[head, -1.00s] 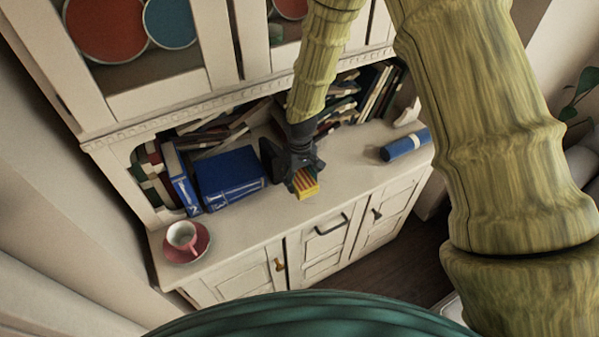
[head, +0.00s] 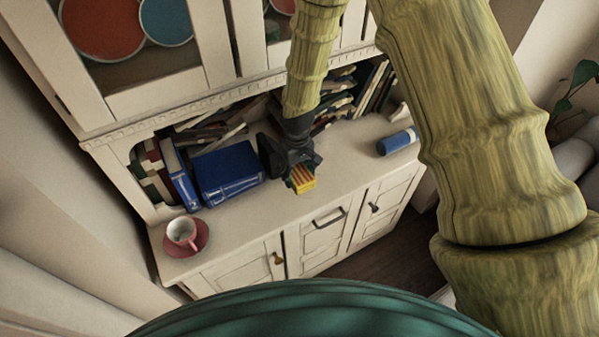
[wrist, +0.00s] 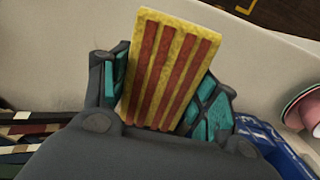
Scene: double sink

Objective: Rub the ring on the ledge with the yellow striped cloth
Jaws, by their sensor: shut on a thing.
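The yellow cloth with red stripes (head: 302,180) is a small block-like pad. My gripper (head: 300,168) is shut on it, low over the cabinet ledge (head: 245,222), right of the blue books. In the wrist view the cloth (wrist: 168,70) stands out between the two teal-padded fingers, its striped face toward the camera. I cannot tell whether its far end touches the ledge. I cannot make out the ring on the ledge in either view; the cloth and gripper hide part of the surface.
A blue roll (head: 397,142) lies to the right. Books fill the shelf behind. The ledge's front strip is clear.

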